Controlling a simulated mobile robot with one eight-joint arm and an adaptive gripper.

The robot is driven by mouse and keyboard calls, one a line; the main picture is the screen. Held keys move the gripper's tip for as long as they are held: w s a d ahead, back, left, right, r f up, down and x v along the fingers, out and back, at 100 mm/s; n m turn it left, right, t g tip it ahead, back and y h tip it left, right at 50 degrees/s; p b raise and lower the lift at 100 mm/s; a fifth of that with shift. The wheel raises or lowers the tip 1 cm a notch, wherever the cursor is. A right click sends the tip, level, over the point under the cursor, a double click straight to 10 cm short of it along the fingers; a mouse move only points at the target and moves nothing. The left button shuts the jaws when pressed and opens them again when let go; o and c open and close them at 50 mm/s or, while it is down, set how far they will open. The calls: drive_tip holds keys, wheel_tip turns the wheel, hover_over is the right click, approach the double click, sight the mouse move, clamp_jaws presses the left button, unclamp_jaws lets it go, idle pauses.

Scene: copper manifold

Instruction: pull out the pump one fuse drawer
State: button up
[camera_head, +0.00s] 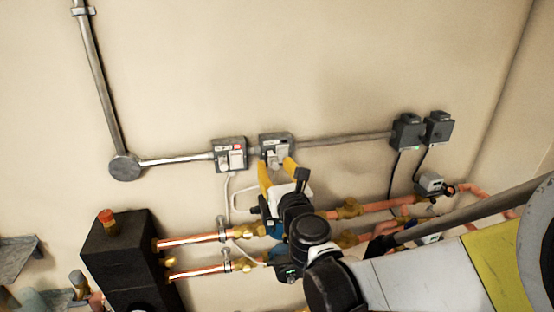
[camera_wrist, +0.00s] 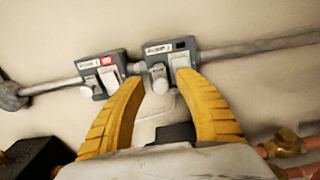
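Two grey switch boxes sit on the wall along a metal conduit. The left box (camera_head: 230,154) has a red patch and pale inserts; it also shows in the wrist view (camera_wrist: 103,73). The right box (camera_head: 276,146) has a dark switch and pale inserts; it also shows in the wrist view (camera_wrist: 170,56). Their labels are too small to read surely. A pale, round-ended drawer grip (camera_wrist: 160,80) shows low on the right box. My gripper (camera_head: 276,163) is open, its yellow fingertips (camera_wrist: 159,76) on either side of this grip, with gaps visible. Depth contact cannot be told.
Copper pipes (camera_head: 198,240) with brass valves run below the boxes, near my arm. A black block (camera_head: 123,256) stands lower left. Two dark boxes (camera_head: 408,132) hang at the conduit's right end. White cables hang below the boxes.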

drive_tip(key=v, duration=1.2)
drive_tip(key=s+d+f+m+g+h+b, duration=0.35)
drive_tip(key=d+f+m+b, duration=0.5)
drive_tip(key=m, duration=0.55)
drive_tip(key=s+d+f+m+g+h+b, duration=0.2)
drive_tip(key=d+f+m+h+b, duration=0.3)
drive_tip(key=d+f+m, duration=0.65)
drive_tip(key=s+a+f+m+g+y+b, duration=0.1)
drive_tip(key=s+f+m+g+y+b, duration=0.2)
drive_tip(key=m, duration=1)
drive_tip(key=s+f+g+b, duration=0.2)
drive_tip(key=s+f, duration=0.2)
drive_tip(key=s, duration=0.2)
drive_tip(key=shift+s+a+f+m, duration=0.2)
drive_tip(key=shift+s+a+m, duration=0.1)
drive_tip(key=shift+a+m, duration=0.05)
